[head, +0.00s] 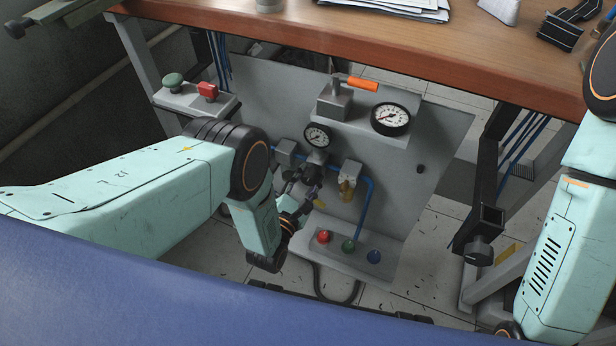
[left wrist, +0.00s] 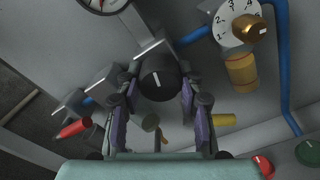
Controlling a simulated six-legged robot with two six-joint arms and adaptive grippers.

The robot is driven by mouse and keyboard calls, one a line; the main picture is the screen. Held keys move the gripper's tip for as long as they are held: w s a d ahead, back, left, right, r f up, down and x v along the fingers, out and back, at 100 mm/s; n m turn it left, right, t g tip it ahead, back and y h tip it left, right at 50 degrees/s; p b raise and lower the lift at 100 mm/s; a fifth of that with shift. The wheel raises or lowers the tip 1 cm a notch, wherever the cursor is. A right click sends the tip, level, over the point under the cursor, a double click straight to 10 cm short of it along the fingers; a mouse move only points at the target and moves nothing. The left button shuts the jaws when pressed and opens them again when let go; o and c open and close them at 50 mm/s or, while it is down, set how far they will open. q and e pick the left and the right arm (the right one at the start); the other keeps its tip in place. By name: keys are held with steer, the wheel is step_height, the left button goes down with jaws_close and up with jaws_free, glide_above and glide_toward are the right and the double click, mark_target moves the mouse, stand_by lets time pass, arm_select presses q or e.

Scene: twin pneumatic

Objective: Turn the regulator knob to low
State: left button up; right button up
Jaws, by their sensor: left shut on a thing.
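The regulator knob (left wrist: 160,80) is round and black, with a short white mark on its face. It shows in the middle of the left wrist view. My left gripper (left wrist: 158,98) is shut on it, one finger on each side. In the head view my left gripper (head: 308,190) reaches the grey panel (head: 260,100) below the small gauge (head: 317,136). There the gripper and dark fittings run together, and the knob's mark cannot be made out. My right arm stands at the right edge of the head view, and its gripper is out of the picture.
A brass valve (head: 347,182) with a numbered dial (left wrist: 228,30) sits right of the knob, beside blue tubing (head: 366,205). Red, green and blue buttons (head: 348,246) are below. A large gauge (head: 391,119) and orange-handled lever (head: 362,84) are above. The wooden tabletop (head: 400,45) overhangs the panel.

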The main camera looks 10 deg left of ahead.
arm_select(q)
steer(key=shift+n, duration=1.6)
steer(key=shift+d, duration=0.1)
steer(key=o, duration=1.2)
steer(key=s, duration=0.2)
steer(key=s+a, duration=0.1)
steer(key=s, duration=0.4)
steer(key=shift+s+a, duration=0.25)
